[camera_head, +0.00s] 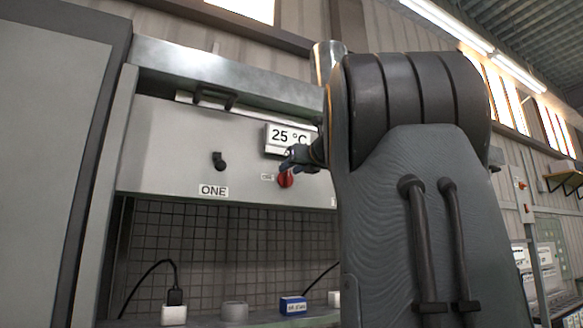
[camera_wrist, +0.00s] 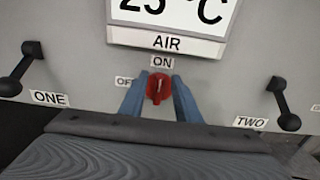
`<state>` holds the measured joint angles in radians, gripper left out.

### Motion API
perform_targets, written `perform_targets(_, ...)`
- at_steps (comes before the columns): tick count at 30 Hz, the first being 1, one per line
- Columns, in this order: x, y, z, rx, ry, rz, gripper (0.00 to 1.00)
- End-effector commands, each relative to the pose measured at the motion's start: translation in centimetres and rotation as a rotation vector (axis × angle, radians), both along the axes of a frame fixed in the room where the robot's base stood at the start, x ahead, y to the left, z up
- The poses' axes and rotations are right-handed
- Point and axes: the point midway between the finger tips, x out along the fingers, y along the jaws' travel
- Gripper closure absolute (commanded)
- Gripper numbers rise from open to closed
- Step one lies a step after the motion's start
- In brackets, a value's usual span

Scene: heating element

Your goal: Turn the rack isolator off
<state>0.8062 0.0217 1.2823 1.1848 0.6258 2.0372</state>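The rack isolator is a red rotary knob (camera_wrist: 159,88) on the grey panel, with an ON label (camera_wrist: 162,62) above it and an OFF label (camera_wrist: 124,81) to its left. Its pale mark stands about upright, toward ON. In the head view the red knob (camera_head: 286,179) shows just below my gripper (camera_head: 297,160). In the wrist view my gripper (camera_wrist: 160,90) is open, with one blue finger on each side of the knob. The fingers are close to its sides; I cannot tell whether they touch it.
Black levers labelled ONE (camera_wrist: 22,70) and TWO (camera_wrist: 283,104) flank the knob. A 25 °C display (camera_head: 289,138) sits above it, and a dark handle (camera_head: 214,96) is higher on the panel. Below is a bench with plugs and a blue block (camera_head: 293,306).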

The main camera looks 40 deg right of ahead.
Motion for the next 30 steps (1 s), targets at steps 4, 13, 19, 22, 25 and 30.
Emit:
perform_targets(4,0.61,-0.25,-0.04,0.0,0.001,-0.001,0.7)
perform_targets(13,0.58,-0.33,-0.07,-0.001,0.001,-0.003,0.82)
perform_targets(19,0.55,-0.35,-0.07,-0.001,0.001,-0.003,1.0)
perform_targets(22,0.56,-0.35,-0.08,-0.004,0.002,-0.003,1.0)
perform_targets(25,0.56,-0.32,-0.09,-0.015,0.005,-0.003,1.0)
perform_targets(30,0.6,-0.17,-0.12,-0.072,0.018,-0.004,1.0)
